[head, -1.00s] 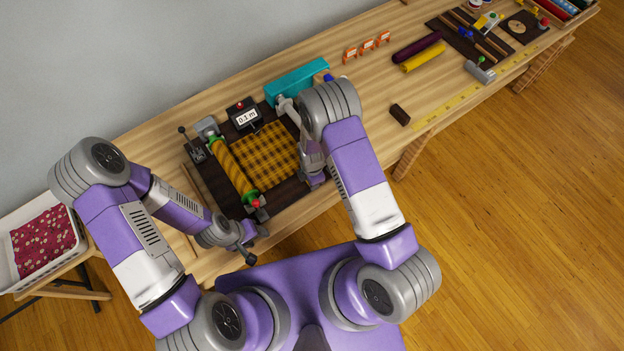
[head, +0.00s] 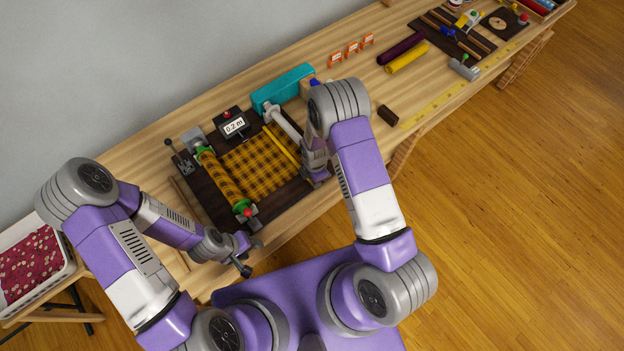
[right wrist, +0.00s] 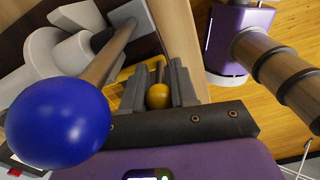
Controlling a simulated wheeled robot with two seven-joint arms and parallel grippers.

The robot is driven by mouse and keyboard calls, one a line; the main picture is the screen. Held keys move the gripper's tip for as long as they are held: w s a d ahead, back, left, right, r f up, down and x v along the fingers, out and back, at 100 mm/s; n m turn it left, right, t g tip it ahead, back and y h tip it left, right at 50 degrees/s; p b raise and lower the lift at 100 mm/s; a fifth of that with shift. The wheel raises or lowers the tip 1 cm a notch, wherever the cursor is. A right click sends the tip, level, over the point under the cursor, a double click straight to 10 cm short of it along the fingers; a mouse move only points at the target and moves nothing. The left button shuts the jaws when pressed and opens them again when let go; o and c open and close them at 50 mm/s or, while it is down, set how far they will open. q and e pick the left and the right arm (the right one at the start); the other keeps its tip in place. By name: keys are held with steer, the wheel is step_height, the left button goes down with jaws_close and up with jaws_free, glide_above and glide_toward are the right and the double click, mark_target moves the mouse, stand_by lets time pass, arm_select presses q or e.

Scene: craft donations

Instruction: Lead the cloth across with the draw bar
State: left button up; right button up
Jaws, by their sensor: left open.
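The yellow-and-black checked cloth (head: 250,165) lies flat on the dark board, running from the roll (head: 222,178) to the yellow draw bar (head: 282,147). A display (head: 234,126) behind it reads 0.2 m. My right gripper has its grey fingers (right wrist: 158,88) on both sides of the draw bar's yellow knob (right wrist: 158,96) in the right wrist view, and appears closed on it. In the head view its fingers are hidden by my right arm. My left gripper (head: 251,257) is open and empty by the table's front edge, apart from the roll.
A blue ball-ended lever (right wrist: 60,122) looms close in the right wrist view. A teal box (head: 283,88) stands behind the board. A dark block (head: 388,115) and a yellow measuring strip (head: 440,106) lie to the right. A white basket (head: 72,262) holds red floral cloth at left.

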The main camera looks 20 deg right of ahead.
steer(key=o, duration=0.4)
steer(key=shift+w+d+r, duration=0.1)
steer(key=shift+w+d, duration=0.05)
steer(key=shift+d, duration=0.2)
steer(key=shift+a, duration=0.1)
steer(key=shift+r, duration=0.2)
step_height(320, 180, up, 7)
steer(key=shift+r, duration=0.1)
